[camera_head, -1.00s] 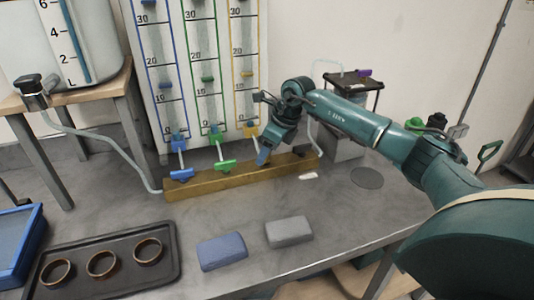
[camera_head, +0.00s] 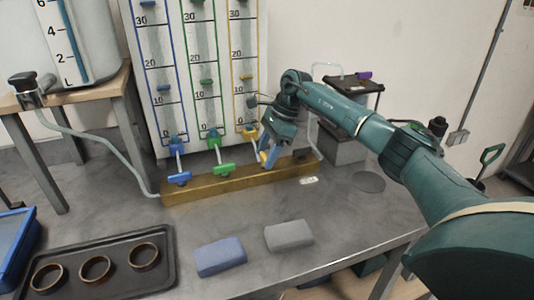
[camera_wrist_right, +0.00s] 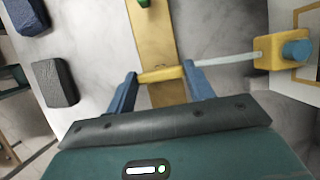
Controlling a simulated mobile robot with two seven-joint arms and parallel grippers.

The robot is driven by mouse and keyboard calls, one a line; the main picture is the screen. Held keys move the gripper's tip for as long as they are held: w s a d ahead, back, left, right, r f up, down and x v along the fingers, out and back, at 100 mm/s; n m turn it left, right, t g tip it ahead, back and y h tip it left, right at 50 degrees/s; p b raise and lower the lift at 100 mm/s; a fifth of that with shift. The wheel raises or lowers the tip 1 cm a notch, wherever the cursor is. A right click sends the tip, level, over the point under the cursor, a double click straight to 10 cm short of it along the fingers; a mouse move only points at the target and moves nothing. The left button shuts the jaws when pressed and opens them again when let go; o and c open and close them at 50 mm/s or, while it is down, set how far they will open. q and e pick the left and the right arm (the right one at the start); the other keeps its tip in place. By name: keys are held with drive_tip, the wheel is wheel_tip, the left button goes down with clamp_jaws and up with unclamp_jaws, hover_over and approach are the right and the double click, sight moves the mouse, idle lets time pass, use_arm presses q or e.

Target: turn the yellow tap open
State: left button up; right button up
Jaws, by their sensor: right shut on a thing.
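The yellow tap (camera_wrist_right: 162,75) has a flat bar handle on the brass manifold block (camera_head: 215,186). My right gripper (camera_head: 268,160) is at the tap, its blue fingers on either side of the handle. In the right wrist view, the right gripper (camera_wrist_right: 160,88) is shut on the yellow handle, which spans between its fingers. In the head view the fingers hide most of the handle. A clear tube runs from the tap to a yellow fitting (camera_wrist_right: 270,52) at the gauge board. My left gripper is not in view.
The green tap (camera_head: 223,169) and blue tap (camera_head: 179,178) stand left on the same block. A grey sponge (camera_head: 289,235), a blue sponge (camera_head: 220,256) and a dark tray (camera_head: 165,278) with several rings lie in front. The bench right of the sponges is clear.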

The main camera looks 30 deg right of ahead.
drive_tip(key=shift+r, duration=0.1)
idle(0.4)
drive_tip(key=o, duration=1)
drive_tip(key=v, duration=1.3)
drive_tip(key=shift+w, duration=0.1)
